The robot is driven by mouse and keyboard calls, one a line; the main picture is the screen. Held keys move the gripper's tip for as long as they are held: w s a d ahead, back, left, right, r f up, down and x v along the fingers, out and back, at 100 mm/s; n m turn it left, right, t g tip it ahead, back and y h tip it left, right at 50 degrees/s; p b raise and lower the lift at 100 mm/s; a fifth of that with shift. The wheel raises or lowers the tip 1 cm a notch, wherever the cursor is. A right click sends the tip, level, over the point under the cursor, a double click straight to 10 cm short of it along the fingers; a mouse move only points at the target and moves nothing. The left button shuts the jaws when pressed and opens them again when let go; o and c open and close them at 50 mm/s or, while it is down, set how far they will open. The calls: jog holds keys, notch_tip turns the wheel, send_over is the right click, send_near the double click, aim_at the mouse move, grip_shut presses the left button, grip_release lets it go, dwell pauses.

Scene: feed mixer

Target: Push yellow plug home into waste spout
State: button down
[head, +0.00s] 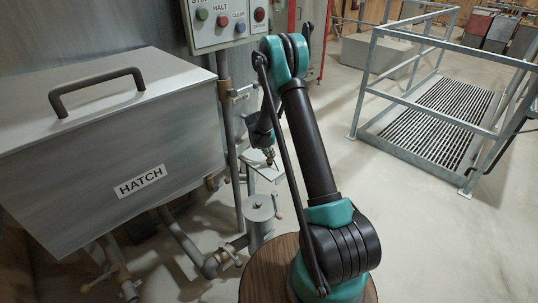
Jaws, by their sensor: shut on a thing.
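My gripper (268,151) is small in the head view, partly hidden by my own arm, and points down. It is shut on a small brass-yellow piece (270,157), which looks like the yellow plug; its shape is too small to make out. A grey upright cylinder (260,232) with a dark opening in its top (258,204) stands below and slightly left of the gripper. It may be the waste spout, but no label shows. The gripper and the yellow piece look apart from it.
A small pale stand (256,170) is just under the gripper. The steel HATCH box (110,150) fills the left, with pipes and valves (212,262) below. A button panel (228,22) hangs above. A railed grating (440,115) lies at right. Floor between is clear.

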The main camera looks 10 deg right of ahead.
jog(key=shift+f, duration=0.1)
jog(key=c, duration=1.3)
grip_release()
